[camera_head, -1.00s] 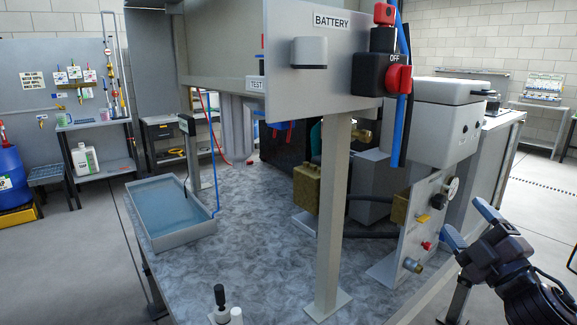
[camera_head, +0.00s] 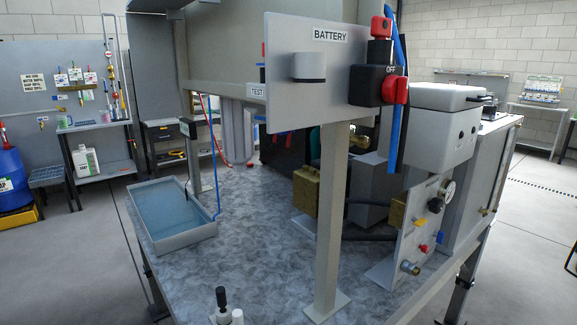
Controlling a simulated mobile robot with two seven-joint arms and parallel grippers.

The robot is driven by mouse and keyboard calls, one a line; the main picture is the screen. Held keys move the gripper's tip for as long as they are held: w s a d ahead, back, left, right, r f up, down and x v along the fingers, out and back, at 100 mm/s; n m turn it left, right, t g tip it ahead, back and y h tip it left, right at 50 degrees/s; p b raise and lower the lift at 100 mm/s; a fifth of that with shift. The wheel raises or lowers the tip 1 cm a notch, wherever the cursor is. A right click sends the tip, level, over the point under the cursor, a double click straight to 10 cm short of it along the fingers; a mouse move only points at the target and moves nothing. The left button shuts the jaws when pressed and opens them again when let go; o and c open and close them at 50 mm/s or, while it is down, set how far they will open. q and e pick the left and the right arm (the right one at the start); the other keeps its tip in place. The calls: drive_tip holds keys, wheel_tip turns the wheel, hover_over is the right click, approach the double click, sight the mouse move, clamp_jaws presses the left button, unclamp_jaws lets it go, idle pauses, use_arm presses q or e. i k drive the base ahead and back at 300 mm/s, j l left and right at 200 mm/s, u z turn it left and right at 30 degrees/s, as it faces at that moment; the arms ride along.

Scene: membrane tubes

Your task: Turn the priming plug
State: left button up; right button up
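No part that I can name for certain as the priming plug shows. Neither of my grippers is in view.
A grey post (camera_head: 331,230) stands in front, under the BATTERY panel (camera_head: 285,95) with its red switch (camera_head: 395,90). A blue pipe (camera_head: 396,140) hangs beside it. A water tray (camera_head: 172,215) is at the left. The bench top (camera_head: 265,260) is mostly clear in the middle.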

sight(363, 142)
drive_tip(key=k+l+u, duration=0.1)
drive_tip(key=l, duration=0.3)
drive_tip(key=k+l, duration=0.2)
drive_tip(key=l, duration=0.25)
drive_tip(key=k+l+u, duration=0.15)
drive_tip(key=l, duration=0.25)
